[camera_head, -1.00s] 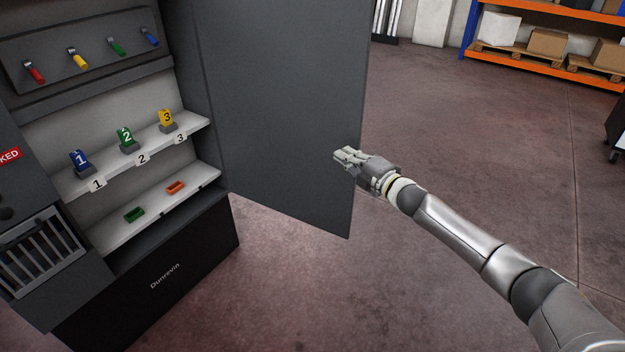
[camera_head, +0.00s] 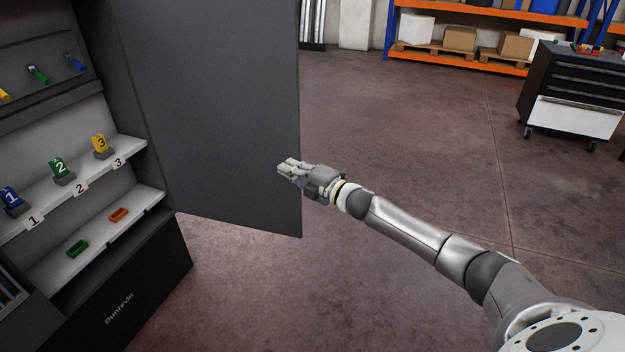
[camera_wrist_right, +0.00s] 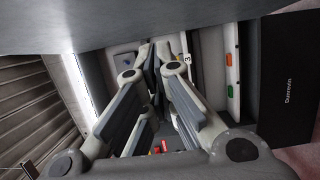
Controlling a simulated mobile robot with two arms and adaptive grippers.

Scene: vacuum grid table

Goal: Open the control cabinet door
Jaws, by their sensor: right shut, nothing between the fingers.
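The control cabinet (camera_head: 150,262) stands at the left in the head view, with its shelves exposed. Its grey door (camera_head: 225,110) is swung wide open to the right of the shelves. My right gripper (camera_head: 285,168) is at the door's free edge, overlapping it in the head view; whether it touches cannot be told. Its fingers are shut and empty. In the right wrist view the gripper (camera_wrist_right: 155,55) fingers come together in front of the cabinet interior, and a grey panel (camera_wrist_right: 150,25) crosses the top. My left gripper is not in view.
A dark tool cart (camera_head: 575,95) and an orange rack (camera_head: 480,60) stand behind. The floor (camera_head: 400,130) between is clear.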

